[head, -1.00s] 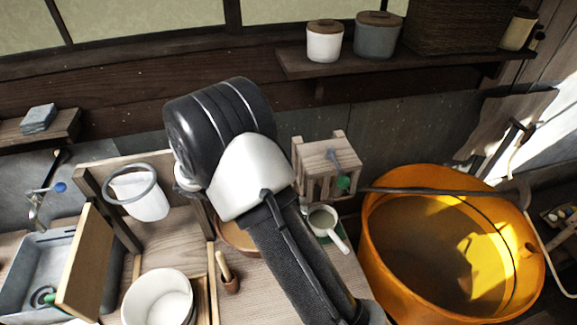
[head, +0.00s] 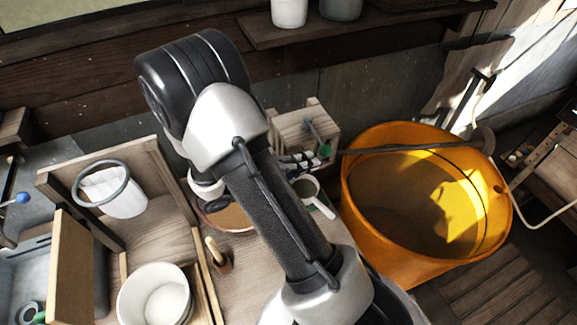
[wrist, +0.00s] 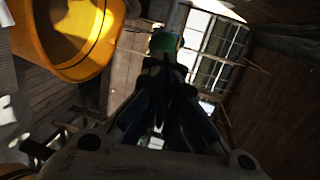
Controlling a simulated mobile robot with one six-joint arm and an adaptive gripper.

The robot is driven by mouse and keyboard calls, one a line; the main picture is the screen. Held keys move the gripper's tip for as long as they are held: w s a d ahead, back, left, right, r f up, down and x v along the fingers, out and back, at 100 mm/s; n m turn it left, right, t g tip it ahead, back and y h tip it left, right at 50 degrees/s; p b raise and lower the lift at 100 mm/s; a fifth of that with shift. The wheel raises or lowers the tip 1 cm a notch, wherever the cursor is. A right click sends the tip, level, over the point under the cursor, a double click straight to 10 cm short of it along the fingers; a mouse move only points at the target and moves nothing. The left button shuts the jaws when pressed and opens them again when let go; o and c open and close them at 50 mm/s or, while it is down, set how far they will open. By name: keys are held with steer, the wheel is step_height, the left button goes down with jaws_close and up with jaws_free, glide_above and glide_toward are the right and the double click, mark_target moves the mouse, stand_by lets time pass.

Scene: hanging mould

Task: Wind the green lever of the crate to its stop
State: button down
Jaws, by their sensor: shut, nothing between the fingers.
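The small wooden crate (head: 291,130) stands against the back wall, right of my arm. Its grey lever (head: 314,133) lies across the top and ends in a green knob (head: 324,151) toward the front right. My gripper (head: 308,160) is shut and empty, close to the left of the knob and partly hidden behind my forearm. In the wrist view, the green knob (wrist: 165,42) shows just beyond the tips of my gripper (wrist: 163,62). I cannot tell whether they touch.
A large orange tub (head: 400,258) stands right of the crate, with a dark bar across its rim. A white pot (head: 150,300), a hanging white bucket (head: 118,203) and a wooden peg (head: 215,252) are at left.

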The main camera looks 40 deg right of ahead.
steer(key=shift+x, duration=1.2)
steer(key=d+p, duration=0.1)
steer(key=s+d+p, duration=0.2)
steer(key=shift+d, duration=0.35)
steer(key=shift+r, duration=0.1)
steer(key=s+a+r+p, duration=0.1)
steer(key=a+r, duration=0.1)
steer(key=a, duration=1.1)
steer(key=shift+s+a+r, duration=0.3)
steer(key=shift+s+a, duration=0.05)
